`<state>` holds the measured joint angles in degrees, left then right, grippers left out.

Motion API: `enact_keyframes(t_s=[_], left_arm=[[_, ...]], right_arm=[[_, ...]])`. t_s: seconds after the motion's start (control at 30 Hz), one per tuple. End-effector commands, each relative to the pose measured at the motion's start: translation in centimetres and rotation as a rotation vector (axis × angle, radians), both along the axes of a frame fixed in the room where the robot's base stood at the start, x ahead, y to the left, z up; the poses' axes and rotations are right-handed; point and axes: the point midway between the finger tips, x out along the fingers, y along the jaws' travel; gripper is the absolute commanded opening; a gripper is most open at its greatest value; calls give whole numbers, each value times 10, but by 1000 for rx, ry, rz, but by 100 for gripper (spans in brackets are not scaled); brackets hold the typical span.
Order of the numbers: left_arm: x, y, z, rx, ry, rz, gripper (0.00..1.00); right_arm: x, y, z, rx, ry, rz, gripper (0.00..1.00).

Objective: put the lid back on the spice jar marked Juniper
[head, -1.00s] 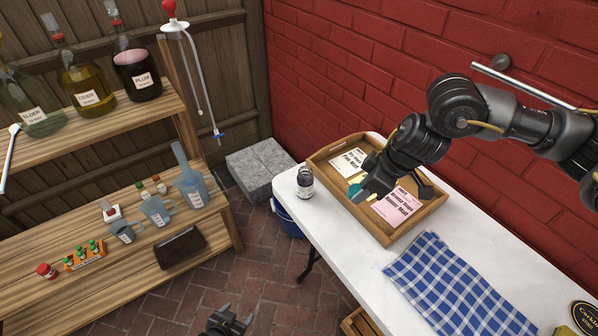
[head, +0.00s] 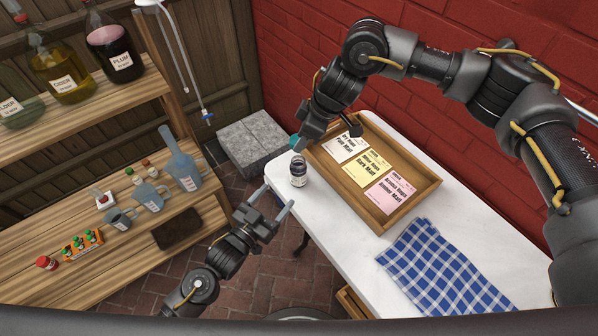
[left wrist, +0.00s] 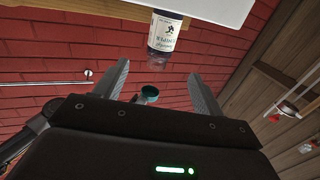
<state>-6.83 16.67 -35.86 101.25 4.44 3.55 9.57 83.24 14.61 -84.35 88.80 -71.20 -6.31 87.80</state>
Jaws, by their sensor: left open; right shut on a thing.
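A small glass jar (head: 298,172) with a dark content and a pale label stands upright at the table's left corner. In the left wrist view the jar (left wrist: 165,35) looks upside down, its label hard to read. A teal lid (head: 295,142) is in my right gripper (head: 301,139), which is shut on it behind and above the jar. The lid (left wrist: 150,92) shows apart from the jar's mouth in the left wrist view. My left gripper (head: 279,196) is open and empty, its fingers pointing at the jar from the near left, not around it.
A wooden tray (head: 432,192) with three paper cards stands behind the jar on the white table (head: 345,236). A blue checked cloth (head: 440,270) lies to the right. Wooden shelves (head: 85,245) with bottles and jugs stand at the left. A red brick wall (head: 300,60) closes the back.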

Motion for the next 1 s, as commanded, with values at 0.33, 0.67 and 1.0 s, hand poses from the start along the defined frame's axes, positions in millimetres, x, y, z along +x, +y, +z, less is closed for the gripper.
enact_keyframes(t_s=[0.33,0.67,1.0], left_arm=[[15,-10,0,-1,-2,0,69],[65,-44,0,0,-1,-2,69],[97,-66,0,1,0,-3,69]], right_arm=[[0,-1,0,0,-1,-1,19],[0,-2,0,0,0,-3,19],[0,-2,0,0,1,-4,19]])
